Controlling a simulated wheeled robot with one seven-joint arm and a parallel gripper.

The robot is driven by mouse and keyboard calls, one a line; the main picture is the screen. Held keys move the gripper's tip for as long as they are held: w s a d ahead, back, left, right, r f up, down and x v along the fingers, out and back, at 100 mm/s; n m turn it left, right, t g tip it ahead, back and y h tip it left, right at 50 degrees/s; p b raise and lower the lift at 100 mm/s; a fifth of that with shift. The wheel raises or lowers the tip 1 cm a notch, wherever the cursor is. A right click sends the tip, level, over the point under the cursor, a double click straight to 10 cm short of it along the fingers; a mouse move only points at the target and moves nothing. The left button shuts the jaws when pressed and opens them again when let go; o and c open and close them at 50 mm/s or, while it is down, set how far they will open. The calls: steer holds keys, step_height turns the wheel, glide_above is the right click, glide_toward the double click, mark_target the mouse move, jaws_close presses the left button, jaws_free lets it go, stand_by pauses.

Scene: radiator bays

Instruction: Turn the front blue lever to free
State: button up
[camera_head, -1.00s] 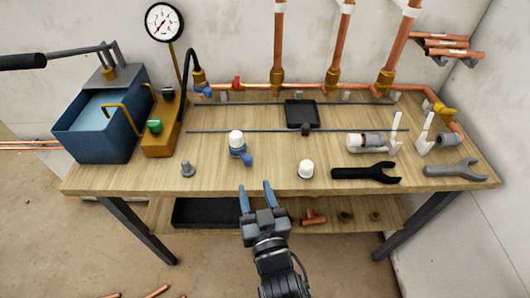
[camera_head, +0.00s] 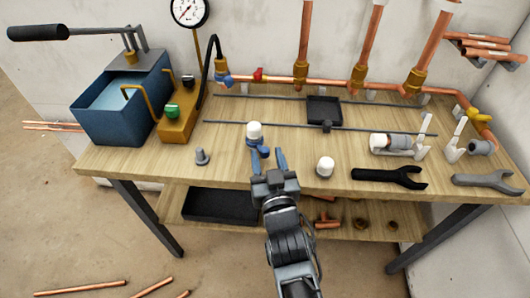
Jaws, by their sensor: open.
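A small valve with a white cap (camera_head: 254,131) stands at the front middle of the bench, and its blue lever (camera_head: 262,149) is low on its near side. Another blue lever (camera_head: 223,79) is at the back, where the black hose meets the copper pipe. My gripper (camera_head: 269,158) is open, with two blue fingers pointing at the bench. Its left fingertip is just below the front lever in the picture and partly overlaps it. I cannot tell whether they touch. Nothing shows between the fingers. Any free marking is too small to see.
A grey peg (camera_head: 202,157) is left of the valve, and a white-capped piece (camera_head: 325,167) is right of my gripper. A black open-ended wrench (camera_head: 389,177) lies further right. The blue tank (camera_head: 121,108) and brass pump block (camera_head: 182,119) fill the left end. Copper pipes rise behind.

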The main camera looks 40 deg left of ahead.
mark_target(266, 154)
steer(key=shift+x, duration=1.55)
jaws_close()
